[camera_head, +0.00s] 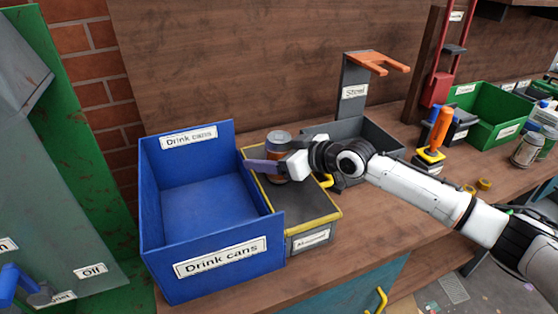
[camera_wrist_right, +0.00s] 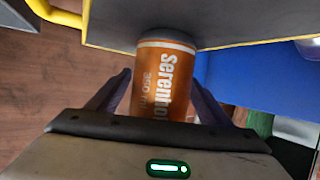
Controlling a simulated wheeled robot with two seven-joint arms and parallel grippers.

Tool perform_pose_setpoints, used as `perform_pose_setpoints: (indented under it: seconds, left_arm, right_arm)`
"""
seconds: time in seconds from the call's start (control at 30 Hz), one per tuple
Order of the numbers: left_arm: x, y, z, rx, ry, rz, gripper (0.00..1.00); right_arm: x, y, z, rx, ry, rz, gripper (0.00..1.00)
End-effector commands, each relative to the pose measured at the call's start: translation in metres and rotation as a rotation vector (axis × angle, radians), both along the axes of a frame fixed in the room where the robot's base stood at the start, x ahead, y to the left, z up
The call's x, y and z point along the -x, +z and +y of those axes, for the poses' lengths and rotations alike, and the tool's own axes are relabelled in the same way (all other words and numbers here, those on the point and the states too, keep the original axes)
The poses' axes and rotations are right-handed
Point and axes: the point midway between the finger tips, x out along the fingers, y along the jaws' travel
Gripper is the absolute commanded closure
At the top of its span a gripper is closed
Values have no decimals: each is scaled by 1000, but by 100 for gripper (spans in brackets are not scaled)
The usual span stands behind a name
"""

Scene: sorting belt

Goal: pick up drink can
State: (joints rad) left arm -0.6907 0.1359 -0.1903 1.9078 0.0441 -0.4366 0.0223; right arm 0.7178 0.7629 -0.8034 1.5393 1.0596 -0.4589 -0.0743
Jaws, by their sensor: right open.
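The drink can (camera_head: 278,143) is orange with a grey top and stands upright at the back of the grey, yellow-rimmed box (camera_head: 318,222). In the right wrist view the can (camera_wrist_right: 162,75) shows white lettering and sits between the two dark fingers. My right gripper (camera_head: 273,167) comes in from the right at the can's height. Its jaws are open, with one finger on each side of the can. Small gaps seem to show, but contact is hard to tell. My left gripper is not in view.
A blue bin (camera_head: 220,263) labelled "Drink cans" stands empty just left of the yellow-rimmed box. A grey bin (camera_head: 368,128) with a "Steel" sign stands behind my right wrist. A green bin (camera_head: 488,108), an orange-handled tool (camera_head: 440,127) and a jar (camera_head: 526,150) are farther right.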

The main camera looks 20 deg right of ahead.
Motion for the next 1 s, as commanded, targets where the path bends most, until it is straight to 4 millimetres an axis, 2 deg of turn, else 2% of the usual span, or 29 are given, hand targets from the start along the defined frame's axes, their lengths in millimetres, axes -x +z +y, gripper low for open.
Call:
perform_pose_setpoints:
  seconds: [0.2, 0.47, 0.77, 0.87, 1.0]
  left_arm:
    - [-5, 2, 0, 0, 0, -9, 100]
    - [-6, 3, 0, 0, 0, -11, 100]
    - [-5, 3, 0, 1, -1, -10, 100]
    - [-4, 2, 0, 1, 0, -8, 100]
    - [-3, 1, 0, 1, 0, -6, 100]
  right_arm:
    - [-1, 0, 0, 0, 0, 0, 28]
    - [0, 0, 0, 0, 0, 0, 71]
    - [-1, 5, 0, -1, 0, -2, 71]
    - [-1, 20, 0, -2, 0, -6, 71]
    - [-1, 48, 0, -2, 0, -7, 71]
